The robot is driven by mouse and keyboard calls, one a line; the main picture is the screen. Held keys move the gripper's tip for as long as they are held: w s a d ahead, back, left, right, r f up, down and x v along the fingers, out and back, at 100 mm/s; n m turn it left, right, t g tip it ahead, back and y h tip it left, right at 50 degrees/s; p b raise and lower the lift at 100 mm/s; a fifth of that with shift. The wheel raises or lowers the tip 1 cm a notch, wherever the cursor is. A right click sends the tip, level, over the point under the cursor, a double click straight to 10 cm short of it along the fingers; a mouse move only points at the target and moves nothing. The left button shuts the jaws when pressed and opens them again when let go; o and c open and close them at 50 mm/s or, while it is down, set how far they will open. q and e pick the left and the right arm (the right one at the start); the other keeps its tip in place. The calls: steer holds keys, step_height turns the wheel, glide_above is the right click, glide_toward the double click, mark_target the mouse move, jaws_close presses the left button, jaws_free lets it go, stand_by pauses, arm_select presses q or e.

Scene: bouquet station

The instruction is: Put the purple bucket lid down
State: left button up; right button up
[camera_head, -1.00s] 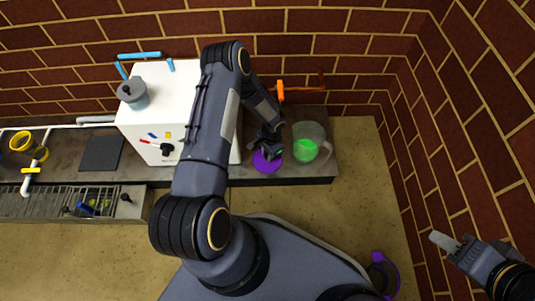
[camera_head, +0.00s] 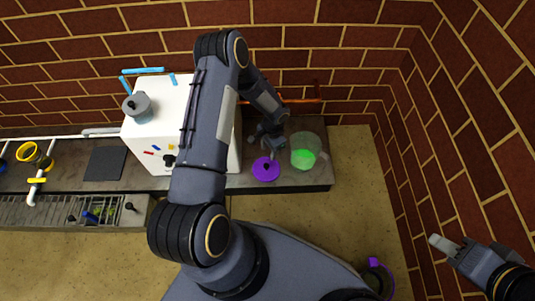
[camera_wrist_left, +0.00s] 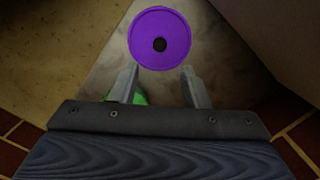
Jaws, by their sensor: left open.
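The purple bucket lid (camera_head: 265,170) lies on the counter near its front edge, between the white box and the clear jug. It is a round disc with a dark knob, seen whole in the left wrist view (camera_wrist_left: 160,38). My left gripper (camera_head: 267,147) is just behind the lid; in the left wrist view its two fingers (camera_wrist_left: 161,84) are spread with nothing between them, and the lid shows beyond their tips. My right gripper (camera_head: 445,243) is at the far right, away from the counter; its fingers are too small to judge.
The clear jug (camera_head: 308,152) with green contents stands right of the lid. The white box (camera_head: 150,110) stands to the left. A dark container with purple parts (camera_head: 378,279) is at the lower right. The counter (camera_head: 315,180) ends right of the jug, near the brick wall.

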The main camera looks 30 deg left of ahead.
arm_select(q)
steer(key=s+r+n+t+h, duration=0.1)
steer(key=s+r+n, duration=0.15)
steer(key=r, duration=1.25)
steer(key=s+r+n+t, duration=0.2)
steer(key=s+r, duration=0.1)
steer(key=r, duration=1.2)
steer(key=s+d+r+n+t+h, duration=0.1)
steer(key=s+d+r+t, duration=0.1)
steer(key=s+r, duration=0.3)
steer(key=s+d+r+n+t+h, duration=0.1)
steer(key=s+d+r, duration=0.4)
steer(key=s, duration=0.8)
steer(key=shift+t+h, duration=0.4)
steer(key=shift+h, duration=0.3)
steer(key=shift+a+r, duration=0.1)
